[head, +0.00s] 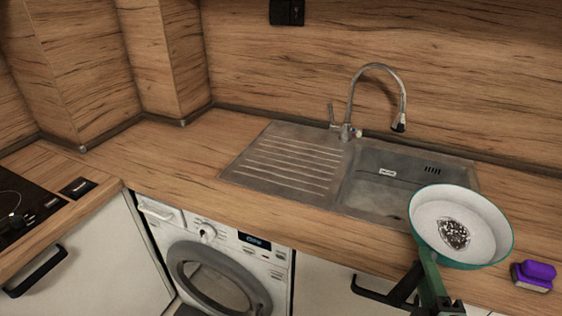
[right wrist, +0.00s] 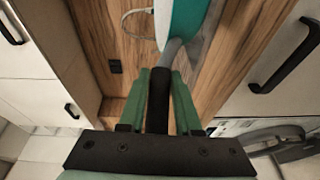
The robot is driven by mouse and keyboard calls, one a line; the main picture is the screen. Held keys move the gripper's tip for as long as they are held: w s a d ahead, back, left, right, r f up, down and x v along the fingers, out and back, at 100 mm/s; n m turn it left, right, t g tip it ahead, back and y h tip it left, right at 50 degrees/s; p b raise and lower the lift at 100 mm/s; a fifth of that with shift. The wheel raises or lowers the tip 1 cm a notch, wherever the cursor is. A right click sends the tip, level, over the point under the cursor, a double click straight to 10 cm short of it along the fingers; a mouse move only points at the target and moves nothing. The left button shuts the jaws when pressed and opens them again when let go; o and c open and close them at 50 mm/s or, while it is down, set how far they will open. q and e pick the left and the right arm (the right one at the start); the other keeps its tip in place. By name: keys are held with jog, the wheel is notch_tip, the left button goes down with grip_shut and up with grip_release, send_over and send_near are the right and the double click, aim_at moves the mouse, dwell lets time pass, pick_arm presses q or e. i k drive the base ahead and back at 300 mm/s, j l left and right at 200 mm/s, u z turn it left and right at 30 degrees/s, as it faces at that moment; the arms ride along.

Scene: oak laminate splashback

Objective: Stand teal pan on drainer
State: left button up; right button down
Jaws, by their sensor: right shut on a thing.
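The teal pan (head: 489,220) has a pale inside with a dark speckled patch, and its inside faces the head camera. My right gripper (head: 428,262) is shut on its handle, below the pan body. In the right wrist view the grey and black handle (right wrist: 160,95) lies between the green fingers of my right gripper (right wrist: 163,78), with the teal underside (right wrist: 187,22) beyond. The pan shows in front of the sink's right front corner. The ribbed metal drainer (head: 285,163) is left of the basin and bare. My left gripper is out of view.
The sink basin (head: 378,193) and tall tap (head: 377,68) stand between the pan and the back wall. A hob (head: 22,210) is far left. The counter left of the drainer is clear.

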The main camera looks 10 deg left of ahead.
aim_at(276, 177)
jog(key=i+j, duration=0.15)
jog(key=j, duration=0.25)
jog(key=i+j, duration=0.2)
jog(key=j, duration=0.15)
jog(key=i+j, duration=0.15)
jog(key=j, duration=0.25)
jog(key=i+j, duration=0.2)
jog(key=j, duration=0.2)
